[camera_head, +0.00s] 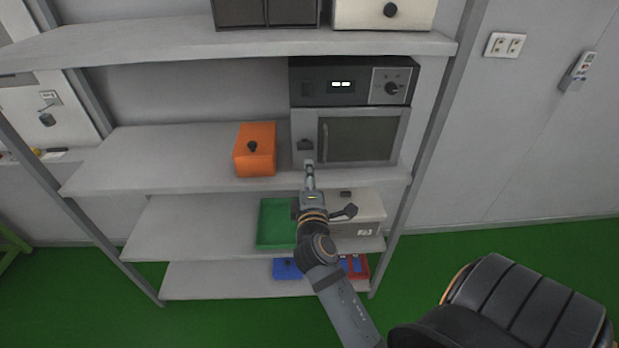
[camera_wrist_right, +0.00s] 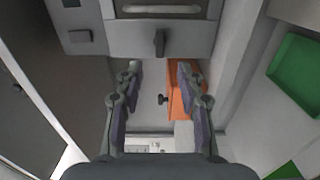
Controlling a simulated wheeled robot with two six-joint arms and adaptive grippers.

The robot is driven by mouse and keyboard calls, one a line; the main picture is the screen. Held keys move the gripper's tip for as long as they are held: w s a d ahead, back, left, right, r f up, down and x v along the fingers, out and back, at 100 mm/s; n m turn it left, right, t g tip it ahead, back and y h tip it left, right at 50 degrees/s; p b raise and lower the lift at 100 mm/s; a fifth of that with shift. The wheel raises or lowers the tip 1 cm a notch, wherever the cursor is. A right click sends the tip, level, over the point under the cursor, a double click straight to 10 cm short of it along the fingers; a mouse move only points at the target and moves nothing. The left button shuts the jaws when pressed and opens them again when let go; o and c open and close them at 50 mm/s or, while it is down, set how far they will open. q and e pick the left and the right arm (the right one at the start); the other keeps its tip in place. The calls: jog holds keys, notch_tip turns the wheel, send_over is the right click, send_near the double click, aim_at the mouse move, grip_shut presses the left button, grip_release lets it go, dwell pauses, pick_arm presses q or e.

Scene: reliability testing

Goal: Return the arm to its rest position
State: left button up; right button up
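My right arm rises from the bottom of the head view toward the shelf. Its gripper (camera_head: 309,170) is in front of the lower left part of a grey oven-like machine (camera_head: 304,125) on the middle shelf. In the wrist view the two fingers (camera_wrist_right: 161,85) stand apart with nothing between them in their grip, so the gripper is open. The machine's front (camera_wrist_right: 125,38) shows beyond the fingertips. I cannot tell whether the fingers touch it. My left arm and gripper are not in view.
An orange box (camera_head: 255,150) with a black knob stands left of the machine. A green bin (camera_head: 272,222) and a light box (camera_head: 368,222) sit on the shelf below. Blue and red bins (camera_head: 288,268) are at the bottom. The green floor (camera_head: 500,240) at right is clear.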

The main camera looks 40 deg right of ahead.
jog(key=shift+s+a, duration=0.2)
jog(key=shift+s, duration=0.25)
jog(key=s+a+f+m+g+y, duration=0.1)
jog(key=a+f+g+y, duration=0.15)
jog(key=f, duration=1.35)
jog(key=a+f+g+y, duration=0.2)
jog(key=a+f+y, duration=0.15)
jog(key=f, duration=1.15)
jog(key=s+a+f+m+g+y, duration=0.1)
jog(key=s+f+m+g, duration=0.1)
jog(key=s+f, duration=0.6)
jog(key=s+f+m+g+y, duration=0.1)
jog(key=s+f+m+g, duration=0.3)
jog(key=f, duration=0.7)
jog(key=s+d+f+m+g, duration=0.1)
jog(key=s+f, duration=0.3)
jog(key=s, duration=0.4)
jog(key=s+d+f+m+g, duration=0.1)
jog(key=s+f, duration=0.3)
jog(key=s, duration=0.5)
jog(key=s+d+f+m+g, duration=0.1)
jog(key=s+d+f+m, duration=0.1)
jog(key=s, duration=0.7)
jog(key=shift+f+g, duration=0.35)
jog(key=shift+f, duration=0.55)
